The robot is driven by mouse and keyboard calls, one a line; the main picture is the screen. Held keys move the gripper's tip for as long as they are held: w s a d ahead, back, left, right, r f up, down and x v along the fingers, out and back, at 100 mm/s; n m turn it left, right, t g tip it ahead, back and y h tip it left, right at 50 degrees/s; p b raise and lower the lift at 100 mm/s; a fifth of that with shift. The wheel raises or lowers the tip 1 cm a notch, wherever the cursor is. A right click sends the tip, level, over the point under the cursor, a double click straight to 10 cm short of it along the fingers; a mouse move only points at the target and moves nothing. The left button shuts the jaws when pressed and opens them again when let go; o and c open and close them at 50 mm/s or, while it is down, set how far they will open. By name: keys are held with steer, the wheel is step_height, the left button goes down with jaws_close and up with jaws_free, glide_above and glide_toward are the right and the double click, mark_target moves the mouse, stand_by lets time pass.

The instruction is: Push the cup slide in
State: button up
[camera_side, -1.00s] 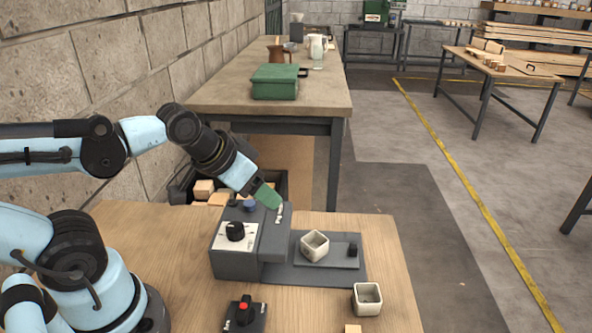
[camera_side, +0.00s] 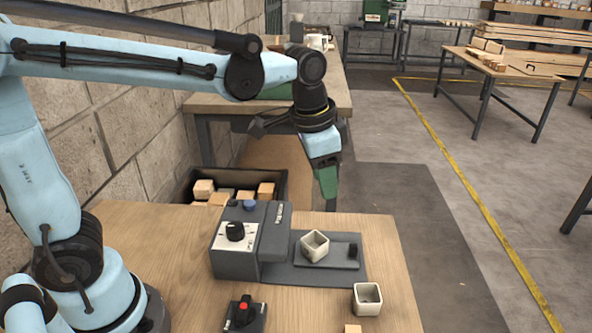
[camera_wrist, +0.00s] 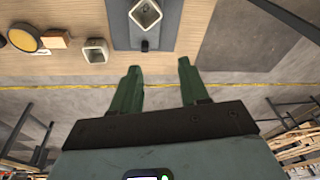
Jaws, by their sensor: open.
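The cup slide (camera_side: 336,263) is a dark grey plate on a base, sticking out to the right of the grey machine (camera_side: 236,264). A square whitish cup (camera_side: 315,246) sits turned on it; a small black knob (camera_side: 352,251) stands at its outer end. In the wrist view the slide (camera_wrist: 160,32), cup (camera_wrist: 145,13) and knob (camera_wrist: 145,46) show at the top. My gripper (camera_side: 330,199) hangs in the air above and beyond the slide, apart from it. In the wrist view its green fingers (camera_wrist: 158,66) are spread with nothing between them.
A second square cup (camera_side: 367,299) stands on the wooden table, front right. A small box with a red knob (camera_side: 244,310) is at the front. A dark crate of wooden blocks (camera_side: 276,178) lies behind the machine. The table's right edge is close to the slide.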

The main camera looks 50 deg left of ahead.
mark_target(354, 246)
steer(key=w+d+f+m+g, duration=0.2)
steer(key=w+d+f+m, duration=0.15)
steer(key=d, duration=0.25)
steer(key=f, duration=1.1)
steer(key=shift+w+a+f, duration=0.15)
steer(key=shift+w+a, duration=0.15)
steer(key=shift+c, duration=0.2)
jaws_close()
